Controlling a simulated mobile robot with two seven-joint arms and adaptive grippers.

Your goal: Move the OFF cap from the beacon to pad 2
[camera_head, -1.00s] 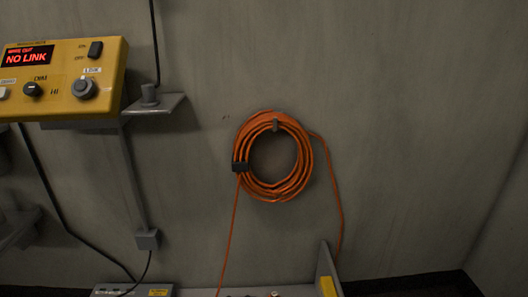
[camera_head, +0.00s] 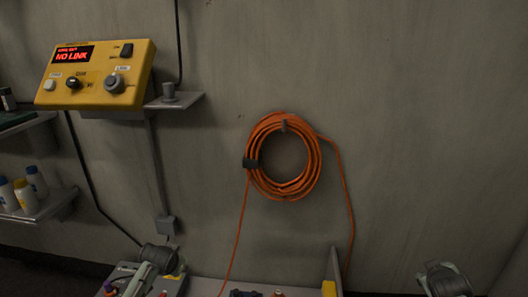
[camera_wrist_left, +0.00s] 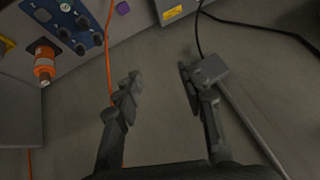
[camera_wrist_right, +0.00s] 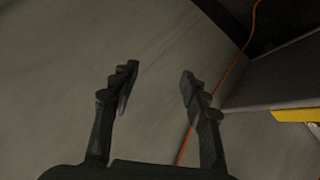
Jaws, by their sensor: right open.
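I cannot make out the OFF cap, the beacon or pad 2 for certain in any view. In the left wrist view, a blue panel (camera_wrist_left: 67,22) with several dark knobs and a round white mark lies at the upper left. A small purple piece (camera_wrist_left: 123,8) is to its right. An orange cylindrical part (camera_wrist_left: 44,62) stands out at the left. My left gripper (camera_wrist_left: 160,82) is open, with nothing between its fingers. My right gripper (camera_wrist_right: 157,75) is open and empty in front of the grey wall. The head view shows only parts of both arms at the bottom.
A yellow control box (camera_head: 97,75) reading NO LINK is on the wall at left. A coiled orange cable (camera_head: 283,157) hangs mid-wall. Bottles (camera_head: 21,193) stand on a left shelf (camera_head: 52,205). A bench edge with a yellow-marked upright plate (camera_head: 334,270) shows at the bottom.

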